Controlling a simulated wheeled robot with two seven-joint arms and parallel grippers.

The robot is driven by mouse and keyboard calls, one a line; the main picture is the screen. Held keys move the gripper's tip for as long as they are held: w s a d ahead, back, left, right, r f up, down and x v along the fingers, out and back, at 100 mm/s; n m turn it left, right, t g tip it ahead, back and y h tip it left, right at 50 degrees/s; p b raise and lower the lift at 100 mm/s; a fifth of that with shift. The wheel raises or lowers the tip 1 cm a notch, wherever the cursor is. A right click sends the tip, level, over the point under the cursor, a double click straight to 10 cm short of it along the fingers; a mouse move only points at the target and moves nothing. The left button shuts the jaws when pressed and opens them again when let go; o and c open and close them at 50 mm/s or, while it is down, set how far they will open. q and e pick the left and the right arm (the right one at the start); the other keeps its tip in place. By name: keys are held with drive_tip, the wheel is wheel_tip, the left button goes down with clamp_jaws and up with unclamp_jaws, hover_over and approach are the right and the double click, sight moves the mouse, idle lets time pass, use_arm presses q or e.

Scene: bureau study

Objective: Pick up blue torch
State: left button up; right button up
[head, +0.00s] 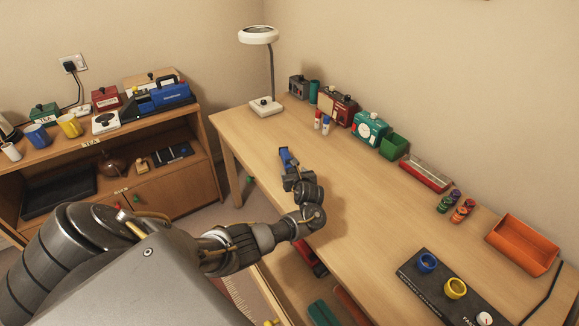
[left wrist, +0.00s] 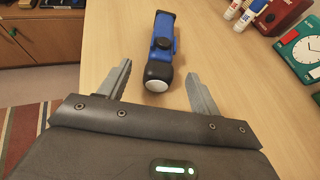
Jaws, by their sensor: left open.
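The blue torch (head: 287,158) lies on the wooden desk near its left edge, just beyond my left gripper. In the left wrist view the torch (left wrist: 162,48) is blue with a black head and a pale lens facing me. My left gripper (head: 291,180) is open, and in its wrist view the fingers (left wrist: 158,86) stand apart on either side of the torch's lens end. Nothing is between the fingertips except the near end of the torch, and I cannot tell whether they touch it. My right gripper is not in view.
A white lamp (head: 265,107) stands at the desk's far end. The desk (head: 350,200) is clear around the torch. A low shelf (head: 165,150) stands left.

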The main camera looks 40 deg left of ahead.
sight(290, 168)
use_arm(q)
drive_tip(key=shift+w+a+f, duration=0.3)
drive_tip(key=shift+w+a, duration=0.1)
drive_tip(key=shift+a, duration=0.15)
drive_tip(key=b+x, duration=0.2)
drive_tip(key=x, duration=0.3)
drive_tip(key=shift+f, duration=0.15)
drive_tip(key=shift+c, duration=0.6)
drive_tip(key=c, duration=1.1)
drive_tip(key=shift+o, duration=0.2)
wheel_tip(290, 168, up, 10)
drive_tip(key=shift+r+p, duration=0.15)
drive_tip(key=shift+p, duration=1.1)
